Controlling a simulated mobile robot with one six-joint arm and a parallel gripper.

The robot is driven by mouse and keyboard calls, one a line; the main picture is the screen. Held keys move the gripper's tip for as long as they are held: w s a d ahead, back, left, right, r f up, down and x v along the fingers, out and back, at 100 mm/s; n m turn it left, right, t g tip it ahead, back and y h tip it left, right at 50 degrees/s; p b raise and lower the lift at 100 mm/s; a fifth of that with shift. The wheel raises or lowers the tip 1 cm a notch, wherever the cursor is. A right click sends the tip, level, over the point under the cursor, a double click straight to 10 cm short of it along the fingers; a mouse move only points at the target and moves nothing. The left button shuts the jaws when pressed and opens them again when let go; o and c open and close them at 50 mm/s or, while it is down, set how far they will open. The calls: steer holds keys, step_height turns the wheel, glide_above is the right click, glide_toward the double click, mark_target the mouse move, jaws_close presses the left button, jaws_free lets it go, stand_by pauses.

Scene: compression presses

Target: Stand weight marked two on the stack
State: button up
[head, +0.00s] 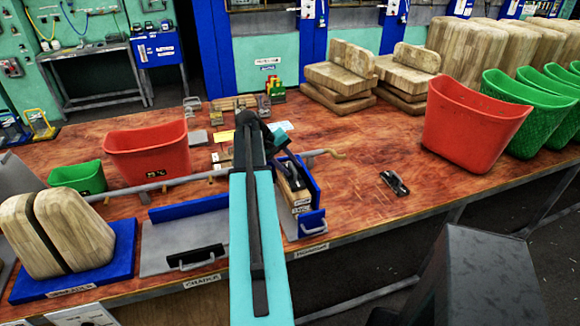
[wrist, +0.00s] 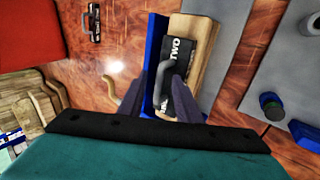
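The weight marked TWO (wrist: 182,62) is a black plate with a grey handle. In the wrist view it rests on top of a wooden block stack (wrist: 205,45) beside a blue upright wall (wrist: 153,60). In the head view the stack (head: 299,197) stands in a blue press at the table's front edge, with the weight (head: 290,175) partly hidden by my arm. My gripper (wrist: 146,72) is open just above the weight.
Another black weight with a handle (head: 394,182) lies on the table to the right. A grey rod (head: 190,180) runs across behind the press. A red bin (head: 147,150) and a blue-backed tray (head: 185,240) are left. The table right of the press is mostly clear.

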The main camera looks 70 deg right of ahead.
steer(key=b+v, duration=0.3)
steer(key=v, duration=1.1)
steer(key=shift+s+d+r, duration=0.1)
stand_by(0.9)
